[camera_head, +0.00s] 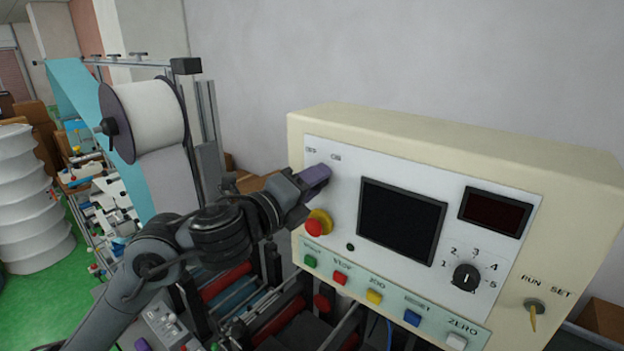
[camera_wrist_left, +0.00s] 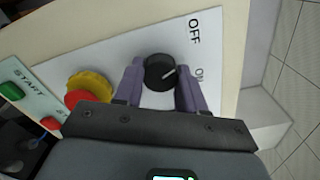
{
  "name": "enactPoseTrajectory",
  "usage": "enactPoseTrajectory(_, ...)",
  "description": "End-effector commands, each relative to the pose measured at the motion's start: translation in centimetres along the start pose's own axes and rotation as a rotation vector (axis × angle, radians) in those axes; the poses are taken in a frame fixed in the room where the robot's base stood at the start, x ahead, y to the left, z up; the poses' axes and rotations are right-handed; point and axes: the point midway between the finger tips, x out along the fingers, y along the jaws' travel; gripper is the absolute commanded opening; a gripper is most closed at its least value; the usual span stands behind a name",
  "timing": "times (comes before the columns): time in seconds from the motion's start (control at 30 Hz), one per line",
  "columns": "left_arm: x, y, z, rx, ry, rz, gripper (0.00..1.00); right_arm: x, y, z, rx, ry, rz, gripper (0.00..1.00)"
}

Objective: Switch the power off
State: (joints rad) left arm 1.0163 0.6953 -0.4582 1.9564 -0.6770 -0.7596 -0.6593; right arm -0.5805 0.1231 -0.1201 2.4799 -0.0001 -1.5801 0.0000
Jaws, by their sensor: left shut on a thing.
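The black power knob (camera_wrist_left: 156,70) sits on the white face of the cream control box (camera_head: 400,125), beside the printed words OFF and ON. Its white pointer line slants right and slightly up in the left wrist view, toward the ON side of the labels. My left gripper (camera_head: 316,175) is at the panel's upper left corner, with its purple fingers on either side of the knob. It is shut on the knob. In the head view the fingers hide the knob, and the OFF and ON labels show just above. My right gripper is in neither view.
A red emergency button (camera_head: 314,228) on a yellow collar is just below my left gripper. A dark screen (camera_head: 401,222), a numbered dial (camera_head: 466,278), a RUN/SET key switch (camera_head: 535,305) and several coloured buttons share the panel. A white roll (camera_head: 150,115) stands behind my left arm.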

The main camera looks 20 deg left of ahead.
Motion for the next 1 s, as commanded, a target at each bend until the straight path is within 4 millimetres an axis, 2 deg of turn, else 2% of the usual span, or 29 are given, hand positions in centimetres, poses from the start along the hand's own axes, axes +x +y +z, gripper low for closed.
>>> enactPoseTrajectory(0.4,-0.02,-0.15,0.04,-0.246,0.0,-0.001,0.09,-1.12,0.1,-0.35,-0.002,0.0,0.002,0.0)
enactPoseTrajectory(1.0,-0.03,-0.13,0.04,-0.302,-0.001,-0.002,0.09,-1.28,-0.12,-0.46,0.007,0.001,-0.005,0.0)
